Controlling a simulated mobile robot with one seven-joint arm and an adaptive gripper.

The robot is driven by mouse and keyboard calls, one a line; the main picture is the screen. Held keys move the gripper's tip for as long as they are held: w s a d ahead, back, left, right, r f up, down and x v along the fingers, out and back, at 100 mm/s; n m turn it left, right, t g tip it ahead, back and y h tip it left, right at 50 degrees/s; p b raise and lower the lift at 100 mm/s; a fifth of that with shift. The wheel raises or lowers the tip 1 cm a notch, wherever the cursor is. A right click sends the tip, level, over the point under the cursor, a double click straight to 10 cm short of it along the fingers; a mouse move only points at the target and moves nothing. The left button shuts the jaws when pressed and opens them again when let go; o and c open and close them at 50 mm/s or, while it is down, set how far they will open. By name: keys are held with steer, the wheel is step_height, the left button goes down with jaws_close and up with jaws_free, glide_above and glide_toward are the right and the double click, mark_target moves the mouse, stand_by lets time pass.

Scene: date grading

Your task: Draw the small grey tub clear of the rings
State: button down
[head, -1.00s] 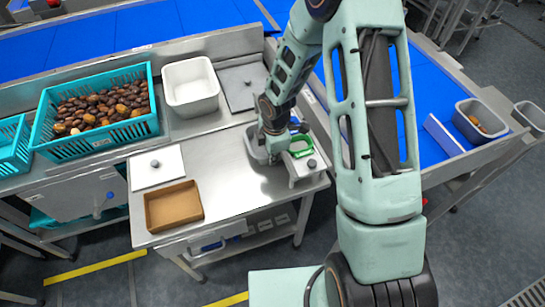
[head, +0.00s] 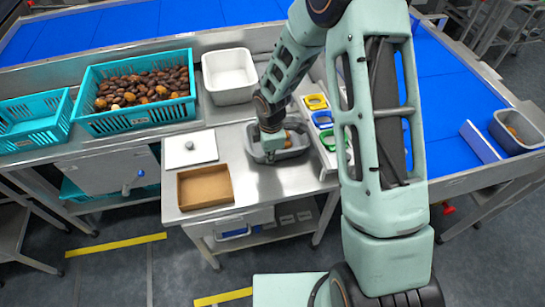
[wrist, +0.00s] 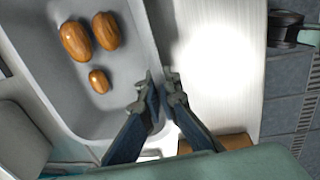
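The small grey tub (head: 290,156) stands on the steel table, just left of the rings' white stand. In the wrist view the tub (wrist: 112,110) holds three brown dates. My gripper (head: 268,152) is at the tub's left part. In the wrist view my gripper (wrist: 162,77) has one finger inside and one outside the tub wall, closed on the rim. A yellow ring (head: 316,102), a blue ring (head: 322,118) and a green ring (head: 326,138) lie in a row on the stand. Any gap between tub and stand is too small to judge.
A brown tray (head: 205,187) and a white lid (head: 190,149) lie left of the tub. A white tub (head: 229,76) and a teal crate of dates (head: 136,121) stand behind. Bare steel shows between tray and grey tub.

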steer(key=shift+s+a, duration=0.15)
steer(key=shift+a, duration=0.75)
steer(key=c, duration=2.1)
jaws_free()
steer(key=shift+r, duration=0.1)
steer(key=r, duration=0.4)
steer(key=s+r, duration=0.1)
steer(key=r, duration=0.6)
steer(key=shift+s+d+r, duration=0.2)
steer(key=shift+s+r, duration=0.05)
steer(key=shift+r, duration=0.1)
